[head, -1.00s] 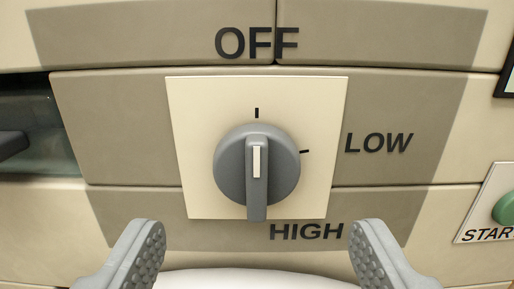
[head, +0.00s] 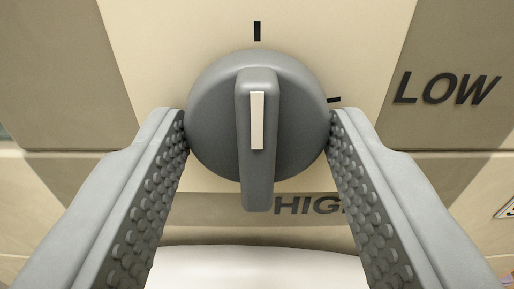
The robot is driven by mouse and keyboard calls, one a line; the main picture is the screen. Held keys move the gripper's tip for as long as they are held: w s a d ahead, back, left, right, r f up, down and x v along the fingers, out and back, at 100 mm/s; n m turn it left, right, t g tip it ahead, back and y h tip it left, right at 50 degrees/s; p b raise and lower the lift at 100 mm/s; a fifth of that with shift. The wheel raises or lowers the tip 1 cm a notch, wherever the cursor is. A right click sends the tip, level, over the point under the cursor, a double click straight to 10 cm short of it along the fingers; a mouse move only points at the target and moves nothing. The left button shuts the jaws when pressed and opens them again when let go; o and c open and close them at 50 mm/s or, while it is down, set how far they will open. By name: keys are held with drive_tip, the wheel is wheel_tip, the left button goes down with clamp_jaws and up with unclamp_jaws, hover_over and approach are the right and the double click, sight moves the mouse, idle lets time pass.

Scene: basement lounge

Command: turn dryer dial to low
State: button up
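The dryer dial (head: 212,125) is a round grey knob with a raised upright grip bar and a white strip on it. The bar is vertical, with the white strip on its upper part, in line with the black tick (head: 257,31) above. The LOW label (head: 446,88) is to the right, with a tick at the dial's right edge. My gripper (head: 257,115) is open, its two studded grey fingers spread on the left and right of the dial. The fingertips reach the dial's side edges; I cannot tell whether they touch it.
The HIGH label (head: 304,205) is below the dial, partly hidden by my right finger. The cream and taupe panel (head: 60,60) lies close behind the fingertips. The OFF label and the start button are out of view now.

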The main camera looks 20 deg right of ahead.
drive_tip(key=shift+m, duration=0.4)
drive_tip(key=m, duration=0.7)
drive_tip(key=shift+a+m, duration=0.1)
drive_tip(key=shift+m, duration=0.2)
drive_tip(key=m, duration=0.3)
drive_tip(key=shift+m, duration=2.1)
drive_tip(key=o, duration=1)
drive_tip(key=shift+c, duration=0.2)
